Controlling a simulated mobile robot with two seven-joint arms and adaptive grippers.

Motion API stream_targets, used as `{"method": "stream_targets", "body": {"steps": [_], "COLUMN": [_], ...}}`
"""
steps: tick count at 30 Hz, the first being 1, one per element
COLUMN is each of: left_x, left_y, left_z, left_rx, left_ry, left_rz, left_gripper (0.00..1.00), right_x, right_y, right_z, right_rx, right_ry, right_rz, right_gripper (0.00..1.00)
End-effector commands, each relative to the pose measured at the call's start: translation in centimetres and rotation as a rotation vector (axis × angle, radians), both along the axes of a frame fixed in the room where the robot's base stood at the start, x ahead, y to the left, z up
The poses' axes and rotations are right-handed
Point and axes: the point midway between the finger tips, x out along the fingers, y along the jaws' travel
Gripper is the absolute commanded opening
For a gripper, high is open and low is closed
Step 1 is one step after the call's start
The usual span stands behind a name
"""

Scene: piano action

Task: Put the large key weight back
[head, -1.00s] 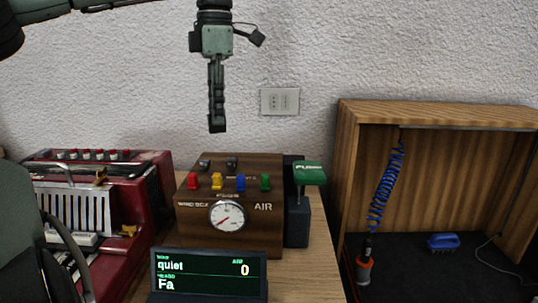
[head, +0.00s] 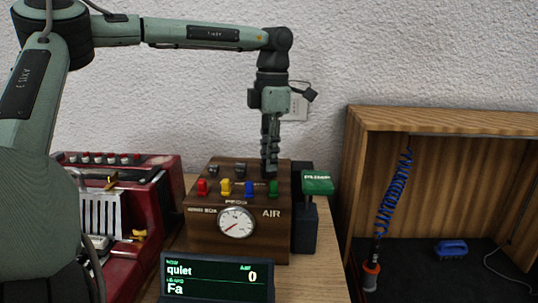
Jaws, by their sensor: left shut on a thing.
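My left gripper (head: 270,168) points straight down at the rear right of the wooden control box (head: 196,240). Its dark fingers are closed together on something I cannot make out. The fingertips are in line with the back of the box's top, just behind the green knob (head: 273,188); I cannot tell whether they touch it. I cannot pick out a large key weight in this view. My right gripper is not in view.
Red, yellow and blue knobs and a gauge (head: 236,223) are on the box. A green PUMP handle (head: 317,183) stands at its right, a display (head: 218,292) in front, and a red accordion (head: 160,200) at left. An open wooden cabinet (head: 352,150) is at right.

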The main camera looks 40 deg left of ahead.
Motion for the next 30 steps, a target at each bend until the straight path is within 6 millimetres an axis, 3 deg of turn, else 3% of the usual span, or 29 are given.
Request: {"method": "stream_targets", "body": {"steps": [10, 11, 16, 26, 30], "left_x": [0.0, 0.0, 0.0, 0.0, 0.1], "left_y": [0.0, 0.0, 0.0, 0.0, 0.0], "left_z": [-0.3, -0.3, -0.3, -0.1, 1.2], "left_rx": [0.0, 0.0, 0.0, 0.0, 0.001], "left_ry": [0.0, 0.001, 0.001, 0.001, -0.002], "left_rz": [0.0, 0.0, 0.0, 0.0, 0.001], "left_gripper": [0.0, 0.21, 0.41, 0.41, 0.41], "right_x": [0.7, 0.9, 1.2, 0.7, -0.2], "right_y": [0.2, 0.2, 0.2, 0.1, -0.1], "right_z": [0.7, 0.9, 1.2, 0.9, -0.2], "right_rx": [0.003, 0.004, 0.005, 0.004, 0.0], "right_ry": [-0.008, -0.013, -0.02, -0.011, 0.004], "right_rz": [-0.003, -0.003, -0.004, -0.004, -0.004], "right_gripper": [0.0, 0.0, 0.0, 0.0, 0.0]}}
